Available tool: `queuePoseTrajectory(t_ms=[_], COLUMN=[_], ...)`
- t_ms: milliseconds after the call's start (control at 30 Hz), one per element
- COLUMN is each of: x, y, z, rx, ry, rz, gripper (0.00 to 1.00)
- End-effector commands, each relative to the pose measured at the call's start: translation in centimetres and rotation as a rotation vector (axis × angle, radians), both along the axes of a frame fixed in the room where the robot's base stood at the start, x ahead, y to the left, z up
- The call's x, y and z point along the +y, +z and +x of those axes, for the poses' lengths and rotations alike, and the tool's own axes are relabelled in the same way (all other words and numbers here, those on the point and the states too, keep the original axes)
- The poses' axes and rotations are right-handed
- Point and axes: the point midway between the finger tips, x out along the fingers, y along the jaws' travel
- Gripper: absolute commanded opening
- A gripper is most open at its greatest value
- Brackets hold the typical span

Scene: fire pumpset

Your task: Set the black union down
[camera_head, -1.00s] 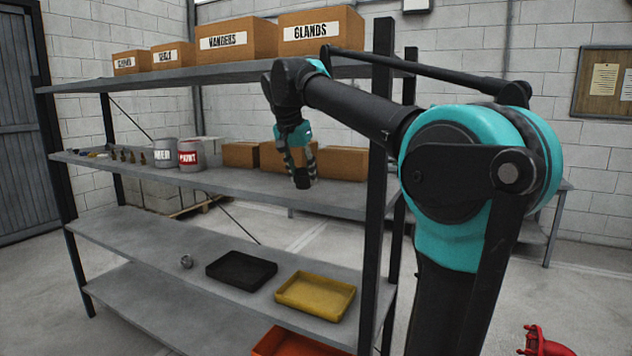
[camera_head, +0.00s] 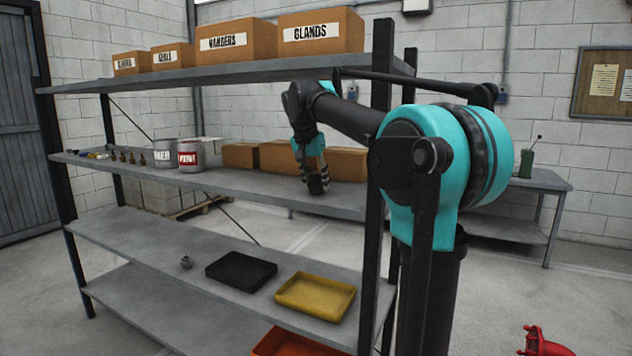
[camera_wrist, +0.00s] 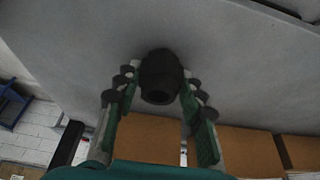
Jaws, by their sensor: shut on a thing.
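The black union (camera_wrist: 160,72) is a short dark ring-like fitting with a hole facing the wrist camera. My gripper (camera_wrist: 159,85) is shut on it, one finger on each side. In the head view, my gripper (camera_head: 314,183) points down over the right part of the upper-middle shelf (camera_head: 255,187), in front of the cardboard boxes. The union (camera_head: 316,187) is small and dark there, low at the fingertips and close to the shelf surface. I cannot tell whether it touches the shelf.
Plain cardboard boxes (camera_head: 345,163) stand just behind my gripper. Paint cans (camera_head: 192,155) and several small fittings (camera_head: 128,156) are farther left on this shelf. The top shelf (camera_head: 200,75) is overhead. Black (camera_head: 241,271) and yellow (camera_head: 315,297) trays sit on the shelf below.

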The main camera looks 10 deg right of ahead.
Motion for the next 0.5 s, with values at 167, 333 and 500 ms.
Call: queuePoseTrajectory(t_ms=[167, 333, 500], x=[0.01, 0.01, 0.02], y=[-0.18, -0.18, -0.17], z=[0.01, 0.02, 0.01], rx=[0.000, 0.000, 0.000], ry=[0.000, 0.000, 0.000], rz=[0.000, 0.000, 0.000], gripper=[0.00, 0.59, 0.60])
